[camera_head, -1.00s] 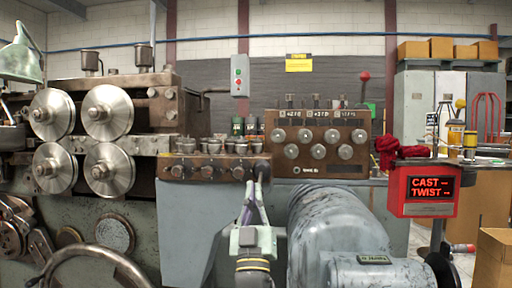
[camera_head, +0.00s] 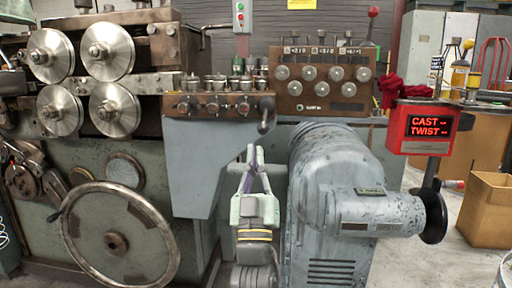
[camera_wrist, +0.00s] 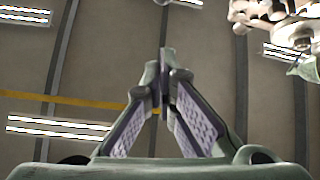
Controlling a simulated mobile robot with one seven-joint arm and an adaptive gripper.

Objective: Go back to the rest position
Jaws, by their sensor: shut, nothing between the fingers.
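My gripper (camera_head: 252,158) is in the lower middle of the head view, pointing up, with its pale green fingers meeting at the tips. It is shut and empty. It stands in front of the spring coiler, before the gap between the grey-green cabinet (camera_head: 190,165) and the large grey motor housing (camera_head: 335,170). In the wrist view my gripper (camera_wrist: 166,60) also shows shut, its purple ribbed pads leaning together, with the ceiling and light strips (camera_wrist: 60,127) behind it.
A large handwheel (camera_head: 150,225) and steel rollers (camera_head: 108,52) are on the left. A knob panel (camera_head: 320,88) is at the back. A red display (camera_head: 428,127) reads "CAST" and "TWIST". A cardboard box (camera_head: 488,208) stands on the open floor at right.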

